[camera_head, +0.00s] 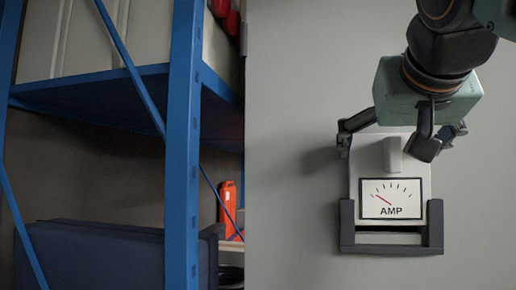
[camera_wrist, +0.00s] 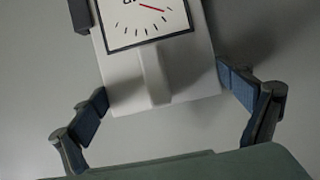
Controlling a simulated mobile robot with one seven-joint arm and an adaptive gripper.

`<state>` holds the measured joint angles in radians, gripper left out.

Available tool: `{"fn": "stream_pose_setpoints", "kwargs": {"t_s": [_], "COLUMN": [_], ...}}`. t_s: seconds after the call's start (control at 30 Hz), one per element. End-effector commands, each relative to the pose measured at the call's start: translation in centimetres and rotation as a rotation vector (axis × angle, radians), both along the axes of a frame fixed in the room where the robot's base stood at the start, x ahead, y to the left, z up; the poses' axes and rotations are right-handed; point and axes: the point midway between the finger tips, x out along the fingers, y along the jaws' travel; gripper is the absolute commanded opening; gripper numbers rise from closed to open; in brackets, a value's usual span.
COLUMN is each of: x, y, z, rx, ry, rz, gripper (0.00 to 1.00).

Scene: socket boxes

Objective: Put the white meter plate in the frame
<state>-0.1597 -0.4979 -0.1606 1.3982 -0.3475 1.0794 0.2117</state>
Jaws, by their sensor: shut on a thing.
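The white meter plate (camera_head: 363,170) has a black-bordered AMP dial and a raised handle on its upper part. My gripper (camera_head: 388,148) is above it with one finger at each side, shut on the plate's side edges. The wrist view also shows the plate (camera_wrist: 125,75) between the fingers of my gripper (camera_wrist: 168,94). The dark U-shaped frame (camera_head: 391,249) is on the wall. The plate's lower part is between the frame's side arms, with a gap above the bottom bar. In the wrist view one frame arm (camera_wrist: 80,15) shows beside the plate. Whether the edges sit in grooves is hidden.
A blue metal shelf rack (camera_head: 182,150) stands at the left, holding pale panels above and a dark case (camera_head: 95,255) below. An orange object (camera_head: 228,210) stands on the lower shelf. The grey wall (camera_head: 290,100) around the frame is clear.

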Motion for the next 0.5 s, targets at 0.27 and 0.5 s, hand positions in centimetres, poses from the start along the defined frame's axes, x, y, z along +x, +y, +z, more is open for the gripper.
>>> {"fn": "stream_pose_setpoints", "kwargs": {"t_s": [0.27,0.5], "x": [0.3,0.4], "y": [0.0,0.0], "z": [-0.9,-2.4], "rx": [0.001,0.001], "ry": [0.011,0.012], "rz": [0.000,-0.001], "gripper": [0.73,0.73]}}
